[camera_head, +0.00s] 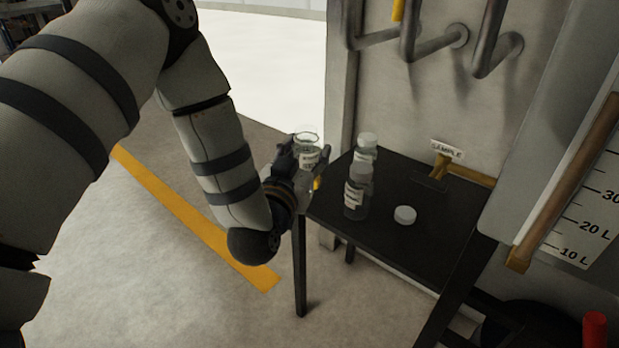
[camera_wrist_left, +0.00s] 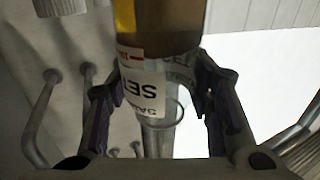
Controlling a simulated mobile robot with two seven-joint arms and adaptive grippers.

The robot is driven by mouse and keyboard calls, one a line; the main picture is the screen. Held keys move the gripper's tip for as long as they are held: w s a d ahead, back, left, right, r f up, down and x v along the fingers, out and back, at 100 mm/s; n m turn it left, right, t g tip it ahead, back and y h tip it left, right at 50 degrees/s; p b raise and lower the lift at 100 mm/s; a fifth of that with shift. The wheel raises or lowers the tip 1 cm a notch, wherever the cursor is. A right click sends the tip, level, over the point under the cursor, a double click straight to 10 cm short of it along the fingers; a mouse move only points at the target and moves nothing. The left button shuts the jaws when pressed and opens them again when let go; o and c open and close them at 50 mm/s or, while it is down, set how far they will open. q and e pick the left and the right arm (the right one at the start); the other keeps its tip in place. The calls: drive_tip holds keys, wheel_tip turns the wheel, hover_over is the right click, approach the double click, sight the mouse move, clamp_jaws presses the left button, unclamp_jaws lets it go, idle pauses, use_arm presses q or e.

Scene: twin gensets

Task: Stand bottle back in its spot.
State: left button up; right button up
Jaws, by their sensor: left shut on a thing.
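My left gripper (camera_head: 306,164) is shut on a clear bottle (camera_head: 308,141), which it holds in the air at the left edge of a small dark table (camera_head: 400,252). The bottle's top looks open, without a cap. In the left wrist view the bottle (camera_wrist_left: 150,85) has a white printed label and amber content, with a finger on each side of it. Two capped clear bottles stand on the table, one behind (camera_head: 366,143) and one in front (camera_head: 357,192). A loose white cap (camera_head: 405,215) lies right of them. My right gripper is not in view.
A "SAMPLE" sign (camera_head: 447,149) and a brass-coloured fitting (camera_head: 470,174) are at the table's back. Grey pipes (camera_head: 490,45) run along the wall above. A litre-marked gauge (camera_head: 585,225) stands at right. The table's front left is bare.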

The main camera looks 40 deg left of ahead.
use_arm(q)
drive_tip(key=shift+w+a+f+b, duration=0.6)
drive_tip(key=shift+w+f, duration=0.35)
drive_tip(key=shift+f, duration=0.7)
drive_tip(key=shift+w+a+f+b, duration=0.35)
drive_tip(key=shift+w+a+f, duration=0.55)
drive_tip(key=shift+f, duration=0.8)
drive_tip(key=shift+w+a+f+b, duration=0.5)
drive_tip(key=shift+w+f, duration=0.55)
drive_tip(key=shift+f, duration=0.6)
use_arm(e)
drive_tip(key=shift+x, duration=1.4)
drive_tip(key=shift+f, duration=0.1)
use_arm(q)
drive_tip(key=shift+f, duration=0.15)
drive_tip(key=o, duration=1.3)
